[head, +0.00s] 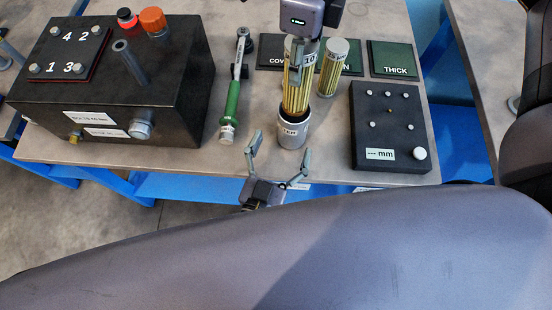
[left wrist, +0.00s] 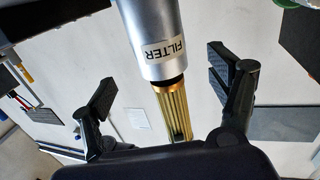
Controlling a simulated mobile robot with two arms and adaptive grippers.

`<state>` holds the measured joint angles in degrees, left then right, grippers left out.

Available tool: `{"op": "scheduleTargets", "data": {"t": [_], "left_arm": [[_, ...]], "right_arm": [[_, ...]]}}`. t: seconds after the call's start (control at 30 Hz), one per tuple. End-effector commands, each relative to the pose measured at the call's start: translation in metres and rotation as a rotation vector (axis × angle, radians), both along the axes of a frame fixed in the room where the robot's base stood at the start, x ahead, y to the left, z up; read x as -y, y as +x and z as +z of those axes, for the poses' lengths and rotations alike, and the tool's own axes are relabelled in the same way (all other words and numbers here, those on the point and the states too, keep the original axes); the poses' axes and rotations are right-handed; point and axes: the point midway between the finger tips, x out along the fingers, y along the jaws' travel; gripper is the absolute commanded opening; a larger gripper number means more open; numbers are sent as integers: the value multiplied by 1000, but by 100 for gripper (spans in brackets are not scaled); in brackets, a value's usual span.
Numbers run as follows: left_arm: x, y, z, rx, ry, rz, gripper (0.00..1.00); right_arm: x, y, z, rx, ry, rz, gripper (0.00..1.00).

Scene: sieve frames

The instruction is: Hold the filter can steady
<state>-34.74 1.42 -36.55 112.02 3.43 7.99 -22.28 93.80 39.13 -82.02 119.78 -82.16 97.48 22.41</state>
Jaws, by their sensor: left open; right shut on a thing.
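The silver filter can (head: 293,132) stands upright near the table's front edge. It also shows in the left wrist view with its FILTER label (left wrist: 155,42). A yellow pleated filter element (head: 296,93) stands upright at the can's dark mouth, its lower end hidden by the rim; it also shows in the left wrist view (left wrist: 173,112). My right gripper (head: 304,50) is above, shut on the element's upper part. My left gripper (head: 275,160) is open just in front of the can, one finger to each side, apart from it. Its fingers also show in the left wrist view (left wrist: 168,100).
A second filter element (head: 333,68) stands behind on dark plates, one of them marked THICK (head: 392,60). A green-handled wrench (head: 232,95) lies left of the can. A black box (head: 110,85) stands at left, and a black mm block (head: 390,125) at right.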

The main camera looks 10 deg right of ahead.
Motion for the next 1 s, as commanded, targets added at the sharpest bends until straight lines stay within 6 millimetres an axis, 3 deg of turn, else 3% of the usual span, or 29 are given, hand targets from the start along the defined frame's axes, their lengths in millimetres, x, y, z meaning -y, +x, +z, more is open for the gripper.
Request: {"op": "scheduleTargets", "data": {"t": [0.2, 0.4, 0.87, 1.0], "left_arm": [[23, 38, 1, 1, -3, 1, 81], [37, 61, 0, -1, -1, 0, 81], [43, 70, 0, -1, 0, 0, 81], [43, 70, 0, -1, 0, 0, 72]], "right_arm": [[0, 0, 0, 1, 1, 0, 0], [0, 0, 0, 1, 1, 0, 0], [0, 0, 0, 1, 1, 0, 0], [0, 0, 0, 1, 1, 0, 0]]}}
